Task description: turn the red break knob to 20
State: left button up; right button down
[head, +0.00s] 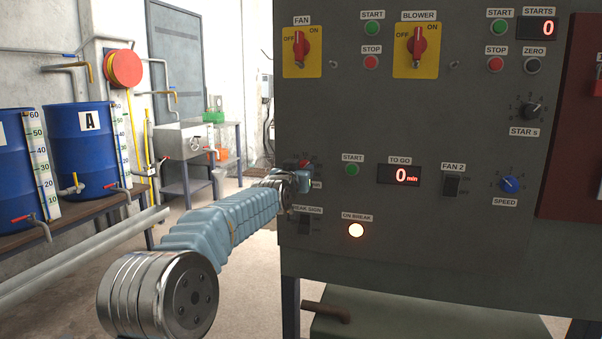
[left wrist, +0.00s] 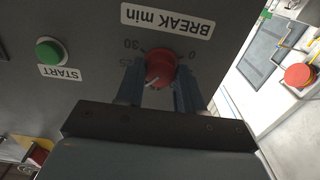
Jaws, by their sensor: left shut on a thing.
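The 0, 25 and 30 show; the other scale figures are hidden by my fingers. My left gripper (left wrist: 158,88) is shut on the knob, one finger on each side. In the head view the knob (head: 304,163) shows as a small red patch at the panel's left edge, mostly covered by my left gripper (head: 300,177). My right gripper is out of view.
The "TO GO" display (head: 399,175) reads 0 min. The "ON BREAK" lamp (head: 356,230) is lit. A green start button (head: 352,169) sits right of the knob, and a dark break sign switch (head: 305,225) lies below. Open floor lies left of the panel.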

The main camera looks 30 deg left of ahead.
pick_arm(q)
jog(key=shift+f, duration=0.3)
jog(key=o, duration=0.9)
jog(key=shift+o, duration=0.7)
jog(key=shift+r, duration=0.15)
jog(key=p+v, duration=0.2)
jog(key=v, duration=1.2)
jog(key=shift+w+a, duration=0.1)
